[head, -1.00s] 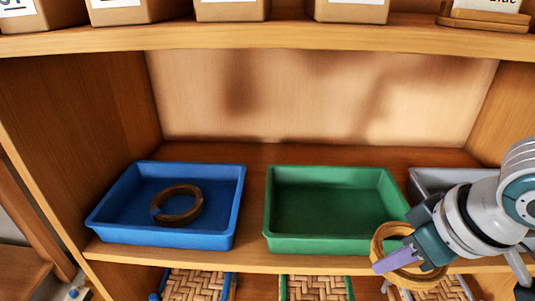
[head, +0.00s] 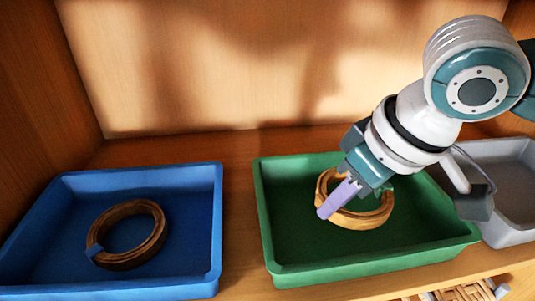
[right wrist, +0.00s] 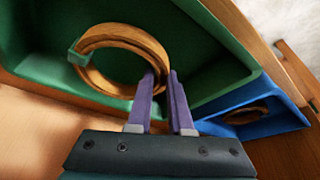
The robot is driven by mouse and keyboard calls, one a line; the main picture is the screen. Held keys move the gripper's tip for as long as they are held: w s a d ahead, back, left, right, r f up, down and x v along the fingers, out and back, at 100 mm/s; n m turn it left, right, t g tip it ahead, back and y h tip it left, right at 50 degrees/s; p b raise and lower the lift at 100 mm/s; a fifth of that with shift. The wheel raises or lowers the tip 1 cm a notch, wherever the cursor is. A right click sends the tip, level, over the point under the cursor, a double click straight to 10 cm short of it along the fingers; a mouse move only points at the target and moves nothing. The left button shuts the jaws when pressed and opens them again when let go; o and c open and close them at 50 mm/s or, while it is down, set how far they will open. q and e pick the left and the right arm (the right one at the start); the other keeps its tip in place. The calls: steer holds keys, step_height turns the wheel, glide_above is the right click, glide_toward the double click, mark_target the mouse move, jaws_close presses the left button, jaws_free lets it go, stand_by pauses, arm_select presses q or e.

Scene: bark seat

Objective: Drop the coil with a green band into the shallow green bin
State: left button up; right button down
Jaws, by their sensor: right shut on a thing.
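The light brown coil (head: 372,217) hangs over the inside of the shallow green bin (head: 364,267). My right gripper (head: 334,203) is shut on its ring, with the purple fingers pinching one side. In the right wrist view the coil (right wrist: 97,82) shows its green band (right wrist: 77,57) on the side away from the fingers (right wrist: 166,80). The green bin (right wrist: 205,95) lies beyond it. I cannot tell whether the coil touches the bin floor. My left gripper is not in view.
A blue bin (head: 213,240) to the left holds a darker coil (head: 157,240) with a blue band. A grey bin (head: 518,205) stands at the right, partly behind my arm. Bare shelf wood separates the blue and green bins.

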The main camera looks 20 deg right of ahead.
steer(key=shift+f+b, duration=0.45)
steer(key=shift+f, duration=0.4)
steer(key=shift+d, duration=0.1)
steer(key=shift+r, duration=0.15)
steer(key=shift+f, duration=0.6)
steer(key=c, duration=0.8)
jaws_free()
steer(key=shift+w, duration=0.1)
steer(key=shift+c, duration=0.2)
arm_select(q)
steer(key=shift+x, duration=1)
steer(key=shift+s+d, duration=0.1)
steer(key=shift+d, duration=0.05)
